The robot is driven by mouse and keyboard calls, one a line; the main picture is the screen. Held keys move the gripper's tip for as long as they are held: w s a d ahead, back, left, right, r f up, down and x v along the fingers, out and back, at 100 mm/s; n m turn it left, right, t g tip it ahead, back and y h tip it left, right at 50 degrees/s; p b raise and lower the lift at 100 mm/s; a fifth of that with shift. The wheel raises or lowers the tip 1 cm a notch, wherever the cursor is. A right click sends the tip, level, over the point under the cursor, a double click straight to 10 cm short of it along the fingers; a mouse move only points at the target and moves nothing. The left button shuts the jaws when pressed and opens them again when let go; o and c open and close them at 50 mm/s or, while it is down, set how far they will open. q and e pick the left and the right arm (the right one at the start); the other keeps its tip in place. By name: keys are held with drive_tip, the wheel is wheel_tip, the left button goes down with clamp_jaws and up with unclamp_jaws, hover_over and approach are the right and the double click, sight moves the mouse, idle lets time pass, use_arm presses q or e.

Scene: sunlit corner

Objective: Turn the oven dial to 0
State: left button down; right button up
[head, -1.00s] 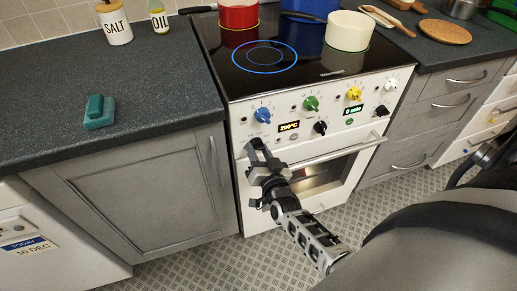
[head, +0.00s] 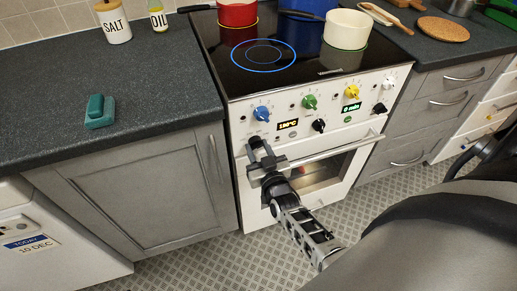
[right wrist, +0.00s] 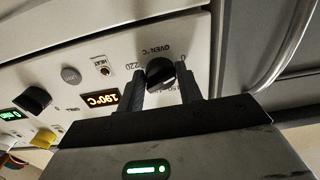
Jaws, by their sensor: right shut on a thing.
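The oven dial (right wrist: 160,73) is a black round knob under the printed "OVEN °C" in the right wrist view. Numbers show around it, with 220 at its left. The fingers of my right gripper (right wrist: 163,86) stand on either side of the dial, shut on it. In the head view my right gripper (head: 257,147) is at the left of the oven's front panel (head: 335,118) and mostly hides the dial. The amber oven display (right wrist: 100,100) reads about 190°C. My left gripper is not in view.
Blue (head: 262,114), green (head: 309,102) and yellow (head: 352,92) knobs line the panel, with another black knob (head: 319,126) close by. The oven door handle (head: 335,149) runs just below and right of my gripper. Pots stand on the hob (head: 290,72).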

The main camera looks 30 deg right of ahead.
drive_tip(key=o, duration=1)
drive_tip(key=shift+c, duration=0.2)
drive_tip(key=p+v, duration=0.3)
drive_tip(key=v, duration=0.4)
drive_tip(key=shift+s, duration=0.25)
drive_tip(key=shift+a, duration=0.1)
